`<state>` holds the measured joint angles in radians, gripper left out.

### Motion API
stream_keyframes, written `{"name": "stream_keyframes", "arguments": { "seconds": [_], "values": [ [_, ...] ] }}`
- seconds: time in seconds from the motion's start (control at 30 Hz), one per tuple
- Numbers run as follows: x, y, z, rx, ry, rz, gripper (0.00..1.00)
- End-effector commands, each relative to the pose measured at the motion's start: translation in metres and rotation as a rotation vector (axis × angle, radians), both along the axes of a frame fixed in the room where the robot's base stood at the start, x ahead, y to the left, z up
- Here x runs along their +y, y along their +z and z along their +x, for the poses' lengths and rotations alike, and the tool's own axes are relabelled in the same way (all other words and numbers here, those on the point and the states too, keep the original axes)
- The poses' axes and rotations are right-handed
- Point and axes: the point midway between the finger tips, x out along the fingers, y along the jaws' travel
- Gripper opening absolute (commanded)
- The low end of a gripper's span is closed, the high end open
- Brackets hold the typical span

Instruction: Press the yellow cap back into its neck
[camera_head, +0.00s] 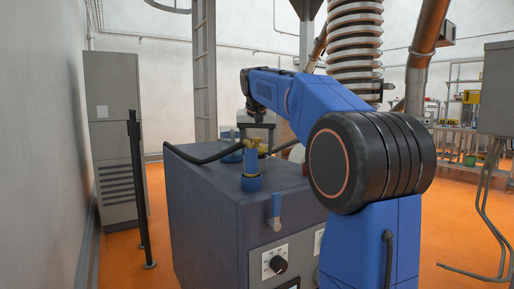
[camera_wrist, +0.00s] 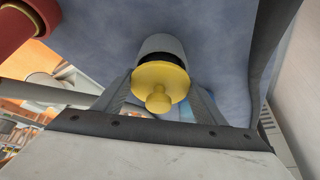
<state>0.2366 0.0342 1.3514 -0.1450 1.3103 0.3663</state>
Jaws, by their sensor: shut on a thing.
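The yellow cap (camera_wrist: 158,84) shows in the wrist view as a round flange with a small knob facing the camera. My gripper (camera_wrist: 160,80) has one finger on each side and is shut on the cap. A short grey cylinder (camera_wrist: 160,45) lies straight beyond the cap, with a dark band between them; I cannot tell how far the cap sits in it. In the head view my gripper (camera_head: 257,145) points down over the top of the dark grey cabinet (camera_head: 205,215). The cap cannot be made out clearly there.
A red cylinder (camera_wrist: 28,25) is close at the wrist view's upper left.

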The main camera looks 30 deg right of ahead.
Motion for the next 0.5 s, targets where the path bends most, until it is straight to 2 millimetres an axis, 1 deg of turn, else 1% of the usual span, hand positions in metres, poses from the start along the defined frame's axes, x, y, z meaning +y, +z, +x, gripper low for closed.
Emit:
{"name": "stream_keyframes", "arguments": {
  "seconds": [0.03,0.43,0.47,0.5],
  "values": [
    [0.0025,-0.0433,-0.0014,0.089,-0.009,0.037,0.38],
    [0.0023,-0.0455,-0.0016,0.089,-0.01,0.037,0.38],
    [0.0023,-0.0455,-0.0016,0.089,-0.01,0.037,0.72],
    [0.0023,-0.0455,-0.0016,0.089,-0.01,0.037,0.81]
  ]
}}
